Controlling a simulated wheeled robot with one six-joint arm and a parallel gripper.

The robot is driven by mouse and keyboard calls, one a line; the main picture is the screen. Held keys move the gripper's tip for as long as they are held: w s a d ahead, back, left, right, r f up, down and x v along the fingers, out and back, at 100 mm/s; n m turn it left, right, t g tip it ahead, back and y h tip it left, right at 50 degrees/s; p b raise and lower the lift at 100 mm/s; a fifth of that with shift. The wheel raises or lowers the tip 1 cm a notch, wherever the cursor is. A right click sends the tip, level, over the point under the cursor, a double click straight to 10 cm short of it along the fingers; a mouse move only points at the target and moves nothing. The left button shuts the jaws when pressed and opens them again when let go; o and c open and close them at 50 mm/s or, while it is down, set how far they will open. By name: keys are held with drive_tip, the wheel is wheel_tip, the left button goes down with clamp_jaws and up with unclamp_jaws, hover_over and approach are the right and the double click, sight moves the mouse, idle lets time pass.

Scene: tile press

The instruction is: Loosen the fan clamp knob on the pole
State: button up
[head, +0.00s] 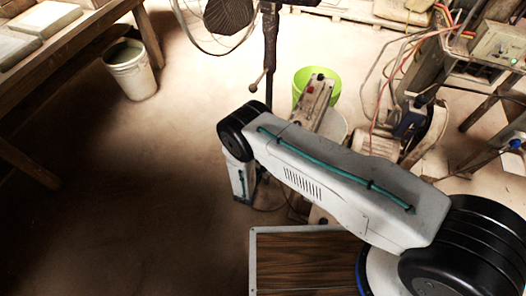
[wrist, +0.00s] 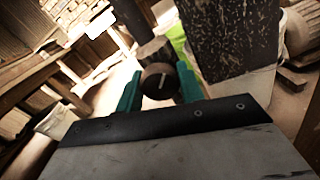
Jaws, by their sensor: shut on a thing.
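A dark round knob (wrist: 158,81) with a pale line across its face sits between the teal fingers of my gripper (wrist: 157,88) in the wrist view. The fingers are closed on its two sides. In the head view the fan (head: 215,18) stands at the top, on a dark upright pole (head: 270,45). A thin lever with a round end (head: 257,82) sticks out from the pole to the lower left. My arm covers the lower pole, and neither the knob nor my fingers can be made out in the head view.
A lime-green bucket (head: 318,83) stands right of the pole. A white bucket (head: 130,70) stands by a wooden table (head: 75,38) at the left. Machinery with loose cables (head: 400,75) is at the right. A dark speckled block (wrist: 235,38) is close beyond my gripper.

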drive_tip(key=n, duration=0.4)
drive_tip(key=shift+n, duration=1.6)
drive_tip(key=shift+a, duration=0.1)
drive_tip(key=o, duration=1)
drive_tip(key=v, duration=0.7)
drive_tip(key=shift+s, duration=0.4)
